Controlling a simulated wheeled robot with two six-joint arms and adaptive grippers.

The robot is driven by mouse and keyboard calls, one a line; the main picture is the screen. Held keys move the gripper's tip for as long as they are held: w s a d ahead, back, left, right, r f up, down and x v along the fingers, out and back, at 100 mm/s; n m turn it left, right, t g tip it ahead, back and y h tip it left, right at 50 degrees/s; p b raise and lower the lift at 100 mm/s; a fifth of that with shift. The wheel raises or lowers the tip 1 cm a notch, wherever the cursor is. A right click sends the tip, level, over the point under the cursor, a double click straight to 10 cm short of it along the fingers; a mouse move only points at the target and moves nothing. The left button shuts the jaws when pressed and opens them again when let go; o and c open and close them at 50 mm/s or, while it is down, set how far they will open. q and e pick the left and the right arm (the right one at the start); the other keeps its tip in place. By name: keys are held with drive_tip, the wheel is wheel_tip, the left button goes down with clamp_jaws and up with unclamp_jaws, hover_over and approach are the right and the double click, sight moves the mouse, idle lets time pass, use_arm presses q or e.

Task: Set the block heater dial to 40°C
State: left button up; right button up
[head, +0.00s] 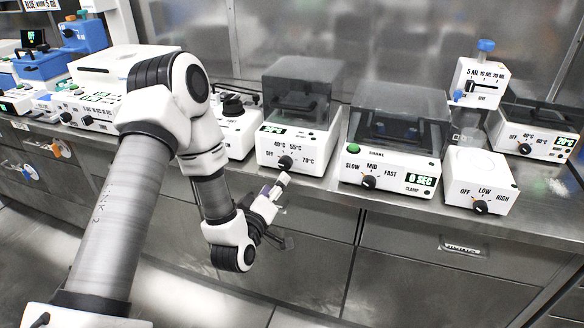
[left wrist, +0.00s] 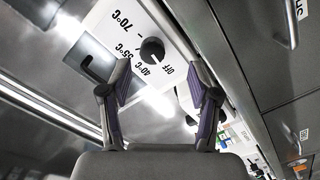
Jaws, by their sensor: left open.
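The block heater (head: 292,138) is a white box with a dark clear lid on the bench. Its black dial (head: 285,162) is on the front face, ringed by OFF, 40°C, 55°C and 70°C. The dial also shows in the left wrist view (left wrist: 152,50), just past the fingertips and between their lines. I cannot tell which mark its pointer faces. My left gripper (head: 277,186) is open and empty, just in front of and below the dial. In the left wrist view the two fingers (left wrist: 158,68) stand apart, not touching the dial. My right gripper is not in view.
A shaker (head: 390,165) with a SLOW-MID-FAST dial stands right of the heater. Another white device (head: 234,130) with a dark knob stands close on its left. A small OFF-LOW-HIGH device (head: 478,183) is farther right. Steel drawers (head: 310,240) lie below the bench edge.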

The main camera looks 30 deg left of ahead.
sight(284, 166)
use_arm(q)
drive_tip(key=x, duration=0.2)
drive_tip(key=r+x, duration=0.1)
drive_tip(key=x, duration=0.4)
drive_tip(key=shift+a+r+p, duration=0.1)
drive_tip(key=shift+r+p, duration=0.15)
drive_tip(key=shift+p, duration=0.1)
drive_tip(key=shift+w, duration=0.1)
drive_tip(key=c, duration=1.2)
